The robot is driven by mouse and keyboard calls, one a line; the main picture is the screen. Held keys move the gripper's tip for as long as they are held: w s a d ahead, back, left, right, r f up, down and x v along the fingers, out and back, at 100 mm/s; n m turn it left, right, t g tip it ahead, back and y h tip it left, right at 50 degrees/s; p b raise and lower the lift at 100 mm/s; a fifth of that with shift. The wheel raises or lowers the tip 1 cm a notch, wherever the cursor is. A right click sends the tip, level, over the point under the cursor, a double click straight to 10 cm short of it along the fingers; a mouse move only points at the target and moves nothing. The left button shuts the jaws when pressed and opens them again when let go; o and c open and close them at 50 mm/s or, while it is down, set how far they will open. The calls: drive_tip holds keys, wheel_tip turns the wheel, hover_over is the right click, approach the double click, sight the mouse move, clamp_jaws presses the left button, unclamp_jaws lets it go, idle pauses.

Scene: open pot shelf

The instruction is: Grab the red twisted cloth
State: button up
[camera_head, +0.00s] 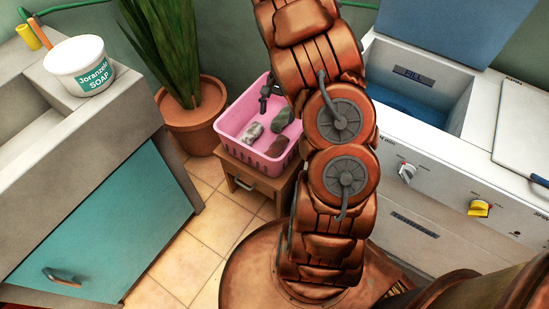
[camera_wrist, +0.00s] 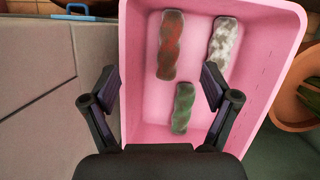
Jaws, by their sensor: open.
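The red twisted cloth (camera_wrist: 171,46) lies in the pink basket (camera_wrist: 136,60), at the upper left of its floor in the wrist view. In the head view the red cloth (camera_head: 275,146) is at the basket's near right side. A white-grey twisted cloth (camera_wrist: 224,45) lies beside it, and a green one (camera_wrist: 183,108) lies closer to my gripper. My gripper (camera_wrist: 160,85) is open and empty, its fingers spread over the basket with the green cloth between them in view. In the head view my arm hides part of the basket, and my gripper (camera_head: 265,98) shows at its back edge.
The basket stands on a small wooden stand (camera_head: 248,184). A potted plant (camera_head: 193,118) is close behind it to the left. A sink counter (camera_head: 82,120) with a soap tub (camera_head: 79,66) is at left. A white washing machine (camera_head: 440,170) is at right.

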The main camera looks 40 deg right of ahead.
drive_tip(key=m+y+b, duration=0.1)
drive_tip(key=m+b, duration=0.1)
drive_tip(key=b, duration=0.3)
hover_over(276, 146)
drive_tip(key=d, duration=0.2)
drive_tip(key=shift+t, duration=0.3)
drive_tip(key=f, duration=0.9)
drive_tip(key=w+f, duration=0.1)
drive_tip(key=f, duration=0.3)
drive_tip(key=shift+d+f, duration=0.2)
drive_tip(key=shift+f, duration=0.1)
drive_tip(key=shift+b+x, duration=0.55)
drive_tip(key=shift+x, duration=3.3)
drive_tip(key=shift+s+a+r, duration=0.1)
drive_tip(key=shift+a, duration=0.1)
drive_tip(key=shift+c, duration=0.2)
drive_tip(key=c, duration=1.4)
